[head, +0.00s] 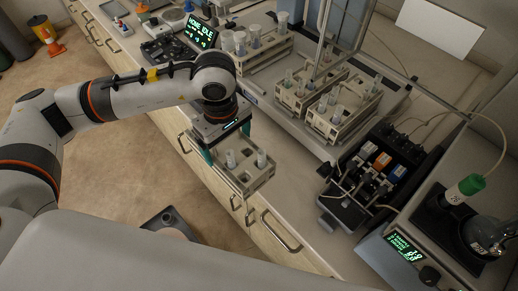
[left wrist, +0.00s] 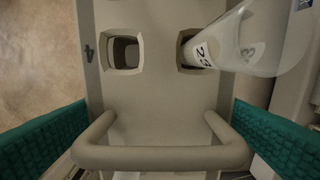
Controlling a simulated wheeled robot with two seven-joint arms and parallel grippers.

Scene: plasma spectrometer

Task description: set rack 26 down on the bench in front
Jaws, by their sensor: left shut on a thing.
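A beige rack (head: 243,178) with a few tubes hangs from my left gripper (head: 222,143) in the head view. It is over the front edge of the bench (head: 290,190), by the drawer fronts; any gap below it is hard to judge. In the left wrist view, the rack's handle (left wrist: 160,158) and top plate (left wrist: 155,88) lie between the teal finger pads of my left gripper (left wrist: 160,130), which is shut on the rack. One square hole is empty; a tube (left wrist: 255,45) with a marked label leans in another. No rack number is readable. My right gripper is not in view.
More tube racks stand behind on the spectrometer's deck (head: 345,105) and at the back (head: 258,50). A black pump unit (head: 372,170) stands to the right, and a display device (head: 405,250) at the lower right. Bare bench lies between the held rack and the pump unit.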

